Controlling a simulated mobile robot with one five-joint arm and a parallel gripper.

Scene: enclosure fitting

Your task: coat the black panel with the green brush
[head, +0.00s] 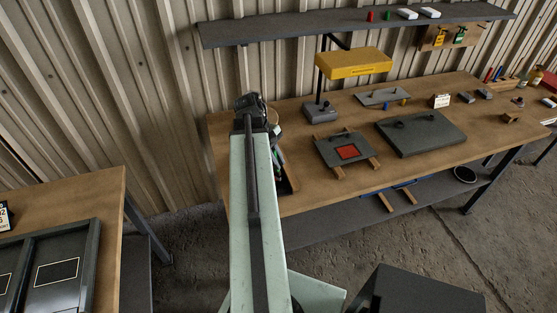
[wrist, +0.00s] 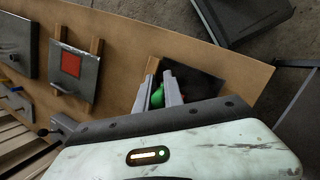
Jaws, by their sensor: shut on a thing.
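My gripper (wrist: 159,78) is shut on the green brush (wrist: 157,96), whose green part shows between the two grey fingers in the wrist view. The fingers hide most of the brush, and its bristles cannot be made out. They are over a dark, wood-edged tray (wrist: 200,82) at the end of the workbench; whether the brush touches it cannot be told. In the head view my arm partly hides this spot. Dark panels with thin yellow outlines (head: 56,273) lie in a frame on the left bench. Which one is the black panel is not certain.
A grey plate with a red square (head: 347,152) rests on wooden strips on the workbench (head: 310,200). A shelf (head: 345,25) runs above. A floor gap separates the two benches.

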